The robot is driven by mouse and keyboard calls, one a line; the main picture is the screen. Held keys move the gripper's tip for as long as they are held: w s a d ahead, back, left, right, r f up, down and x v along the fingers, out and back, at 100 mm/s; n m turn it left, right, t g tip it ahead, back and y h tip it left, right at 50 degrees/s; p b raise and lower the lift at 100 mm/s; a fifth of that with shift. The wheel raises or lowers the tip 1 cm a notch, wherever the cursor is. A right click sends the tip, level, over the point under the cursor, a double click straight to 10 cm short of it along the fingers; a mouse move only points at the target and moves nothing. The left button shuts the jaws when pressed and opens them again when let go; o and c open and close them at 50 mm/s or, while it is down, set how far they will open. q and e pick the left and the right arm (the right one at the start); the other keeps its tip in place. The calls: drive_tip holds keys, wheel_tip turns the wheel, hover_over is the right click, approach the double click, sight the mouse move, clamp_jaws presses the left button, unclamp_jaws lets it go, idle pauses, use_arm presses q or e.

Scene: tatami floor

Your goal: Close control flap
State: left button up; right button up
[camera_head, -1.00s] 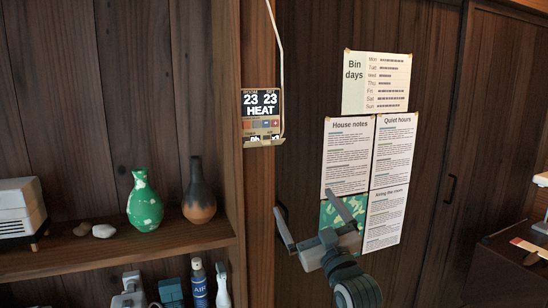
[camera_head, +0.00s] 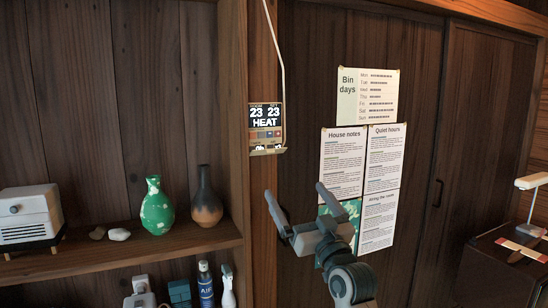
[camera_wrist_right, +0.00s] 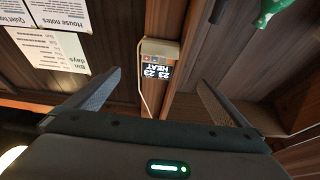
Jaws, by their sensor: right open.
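The heater control panel (camera_head: 266,122) is on the wooden post, its display reading 23, 23 and HEAT. Its control flap (camera_head: 268,151) sticks out from the panel's lower edge, hanging open. In the right wrist view the panel (camera_wrist_right: 157,72) appears upside down, with the pale flap (camera_wrist_right: 160,47) above the display. My right gripper (camera_head: 296,190) is open and empty, below and slightly right of the panel in the head view, apart from it. In the right wrist view the panel shows between its spread fingers (camera_wrist_right: 158,78). My left gripper is not in view.
A white cable (camera_head: 274,45) runs up from the panel. Paper notices (camera_head: 343,162) hang on the wall to the right. A shelf (camera_head: 120,255) on the left holds a green vase (camera_head: 157,207), a dark vase (camera_head: 206,198) and a white appliance (camera_head: 29,215).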

drive_tip(key=p, duration=0.2)
approach(271, 151)
drive_tip(key=w, duration=0.1)
drive_tip(key=p+x, duration=0.1)
drive_tip(key=x, duration=0.4)
drive_tip(key=shift+s+a+r, duration=0.15)
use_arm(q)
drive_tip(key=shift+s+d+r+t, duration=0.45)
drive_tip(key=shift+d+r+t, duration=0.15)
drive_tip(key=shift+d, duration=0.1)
use_arm(e)
drive_tip(key=shift+w+a+r, duration=0.2)
drive_tip(key=shift+w+r, duration=0.05)
drive_tip(key=shift+w, duration=0.4)
drive_tip(key=c, duration=0.9)
